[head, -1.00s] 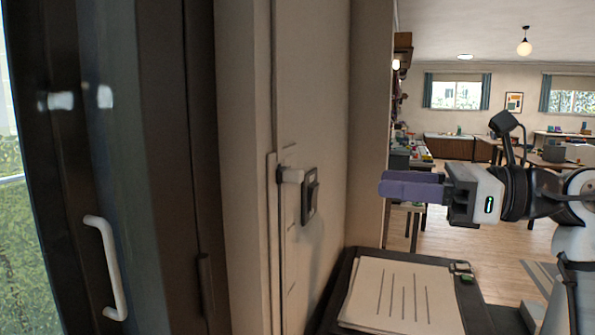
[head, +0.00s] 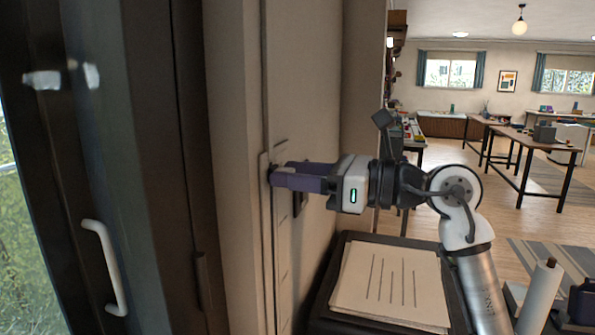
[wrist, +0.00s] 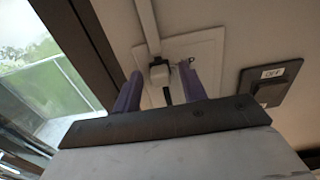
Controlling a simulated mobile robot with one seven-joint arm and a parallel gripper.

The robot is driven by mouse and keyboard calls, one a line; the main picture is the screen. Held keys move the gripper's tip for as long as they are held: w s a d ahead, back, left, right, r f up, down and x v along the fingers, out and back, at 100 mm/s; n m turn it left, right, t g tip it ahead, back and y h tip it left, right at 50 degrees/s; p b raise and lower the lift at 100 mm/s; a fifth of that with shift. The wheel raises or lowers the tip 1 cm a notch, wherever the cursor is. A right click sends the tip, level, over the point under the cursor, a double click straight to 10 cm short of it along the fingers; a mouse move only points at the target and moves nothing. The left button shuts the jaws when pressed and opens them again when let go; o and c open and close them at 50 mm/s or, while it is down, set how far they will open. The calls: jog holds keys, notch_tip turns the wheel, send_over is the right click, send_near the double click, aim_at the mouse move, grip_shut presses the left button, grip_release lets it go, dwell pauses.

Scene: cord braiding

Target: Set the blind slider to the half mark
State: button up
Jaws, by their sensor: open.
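The blind slider's knob (wrist: 160,73) is a small block on a narrow vertical track on a pale wall plate (wrist: 190,46). In the head view the plate (head: 284,255) stands on the wall by the window frame, with faint marks on it; I cannot tell which is the half mark. The knob sits near the plate's top and is mostly hidden by the fingers there. My gripper (head: 278,174) is open at the wall. Its two purple fingers stand on either side of the knob in the wrist view (wrist: 159,75), with gaps showing.
A dark wall switch (wrist: 266,88) labelled OFF is close to the right of the plate. The window frame with a white handle (head: 107,267) is to the left. A black tray with paper sheets (head: 388,285) lies below my arm.

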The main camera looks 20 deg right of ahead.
grip_shut()
notch_tip(320, 180, down, 34)
jog(key=b, duration=2.9)
jog(key=shift+b, duration=0.35)
grip_release()
jog(key=shift+d, duration=0.1)
